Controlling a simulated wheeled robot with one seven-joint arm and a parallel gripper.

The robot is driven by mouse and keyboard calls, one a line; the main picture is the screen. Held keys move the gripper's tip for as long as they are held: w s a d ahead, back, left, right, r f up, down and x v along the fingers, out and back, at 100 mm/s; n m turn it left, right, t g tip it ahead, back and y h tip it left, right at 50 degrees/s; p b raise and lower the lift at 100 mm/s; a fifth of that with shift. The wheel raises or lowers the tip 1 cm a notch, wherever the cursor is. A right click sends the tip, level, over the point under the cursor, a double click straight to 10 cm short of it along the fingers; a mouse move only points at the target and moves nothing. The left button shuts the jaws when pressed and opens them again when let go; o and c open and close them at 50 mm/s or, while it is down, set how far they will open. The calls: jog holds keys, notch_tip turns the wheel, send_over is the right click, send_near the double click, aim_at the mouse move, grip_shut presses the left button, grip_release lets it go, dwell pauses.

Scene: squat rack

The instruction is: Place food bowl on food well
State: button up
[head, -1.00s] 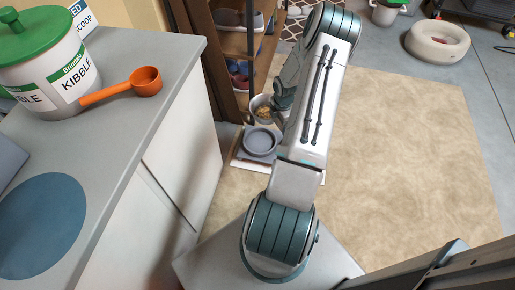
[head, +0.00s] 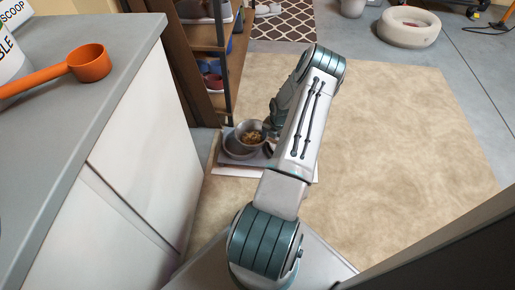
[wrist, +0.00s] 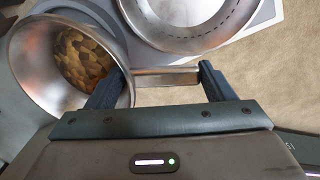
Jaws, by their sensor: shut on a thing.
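The food bowl (head: 250,134) is a steel bowl with brown kibble, held low near the floor in the head view. In the wrist view the food bowl (wrist: 28,62) is at the left, tilted in the picture. My gripper (wrist: 160,72) is shut on it at its side, with a short metal bar between the fingers. In the head view my arm mostly hides the gripper. A grey round well (head: 235,152) on the feeding tray shows partly under the bowl; I cannot tell whether they touch. A round metal dish (wrist: 190,40) is at the wrist view's top.
A pale mat edge (head: 226,171) lies under the feeding tray on the beige rug (head: 390,150). A white cabinet (head: 130,160) with an orange scoop (head: 88,64) on top stands left. A wooden shoe shelf (head: 205,62) stands behind. The rug at right is clear.

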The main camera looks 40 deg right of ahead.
aim_at(261, 145)
jog(key=w+f, duration=0.1)
jog(key=w, duration=0.1)
jog(key=w+a+f+b, duration=0.2)
jog(key=w, duration=0.1)
jog(key=shift+w+f, duration=0.35)
jog(key=shift+f, duration=0.05)
notch_tip(261, 145, down, 4)
jog(key=b, duration=0.2)
jog(key=shift+b, duration=0.35)
jog(key=o, duration=1.5)
jog(key=shift+s, duration=0.1)
jog(key=shift+o, duration=0.2)
jog(key=shift+r, duration=0.1)
jog(key=r+p, duration=0.1)
jog(key=r, duration=0.3)
jog(key=r+p, duration=0.2)
jog(key=r, duration=0.2)
jog(key=r+p, duration=0.2)
jog(key=r, duration=0.2)
jog(key=shift+s+d, duration=0.1)
jog(key=shift+s, duration=0.3)
